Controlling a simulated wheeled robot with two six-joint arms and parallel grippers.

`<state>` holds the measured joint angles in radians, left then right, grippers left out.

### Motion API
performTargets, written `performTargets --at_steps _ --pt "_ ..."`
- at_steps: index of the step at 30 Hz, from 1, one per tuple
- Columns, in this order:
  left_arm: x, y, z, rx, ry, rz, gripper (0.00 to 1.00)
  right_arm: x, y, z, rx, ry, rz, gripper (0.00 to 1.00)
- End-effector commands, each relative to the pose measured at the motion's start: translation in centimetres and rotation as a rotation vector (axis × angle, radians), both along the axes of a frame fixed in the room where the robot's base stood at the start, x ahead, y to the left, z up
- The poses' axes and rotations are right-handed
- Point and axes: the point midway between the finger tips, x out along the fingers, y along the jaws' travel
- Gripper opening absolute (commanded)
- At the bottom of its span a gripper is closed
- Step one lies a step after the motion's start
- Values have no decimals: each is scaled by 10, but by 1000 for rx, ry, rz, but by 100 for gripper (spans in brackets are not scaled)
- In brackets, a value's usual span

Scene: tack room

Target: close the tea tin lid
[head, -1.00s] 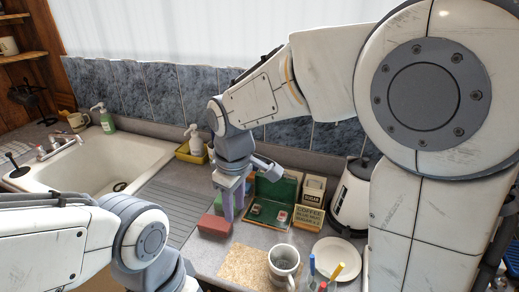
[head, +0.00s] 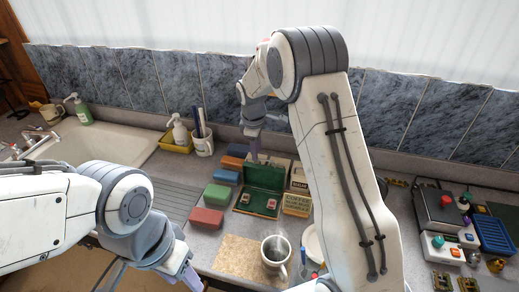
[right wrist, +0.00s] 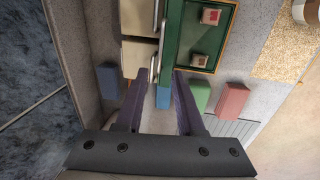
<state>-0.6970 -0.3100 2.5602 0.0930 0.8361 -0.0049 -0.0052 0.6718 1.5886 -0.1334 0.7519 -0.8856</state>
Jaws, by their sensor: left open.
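The tea tin (head: 258,209) is a shallow green box on the counter, with small labelled blocks inside. Its green lid (head: 264,176) stands raised along the back edge, so the tin is open. In the right wrist view the lid (right wrist: 175,42) runs up the picture beside the open tray (right wrist: 203,70). My right gripper (head: 255,158) is behind the lid, toward its left end. Its purple fingers (right wrist: 161,78) are spread apart, with the lid's near end close to the gap; contact is unclear. My left gripper (head: 190,276) is open and low at the front, away from the tin.
Red (head: 206,218), green (head: 217,195) and blue blocks (head: 226,177) line the tin's left side. A coffee box (head: 296,204) and sugar box (head: 299,183) stand at its right. A mug (head: 275,254) is in front, near a cork mat (head: 235,256).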

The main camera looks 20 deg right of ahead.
Motion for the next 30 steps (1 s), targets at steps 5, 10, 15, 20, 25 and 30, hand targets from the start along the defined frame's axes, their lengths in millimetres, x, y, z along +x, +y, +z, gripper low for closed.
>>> performTargets --at_steps 5,10,15,20,25,30 --pt "0 0 8 0 0 -1 50 2 -3 -17 0 1 -4 37" --pt "0 0 8 0 0 -1 50 2 -6 -21 0 -1 -7 37" --pt "0 0 8 0 0 -1 50 2 -7 -21 1 -2 -8 37" --pt "0 0 8 0 0 -1 50 2 -7 -21 1 -2 -8 0" --pt "0 0 8 0 0 -1 50 2 -7 -21 1 -2 -8 0" --pt "0 0 8 0 0 -1 50 2 -7 -21 1 -2 -8 0"
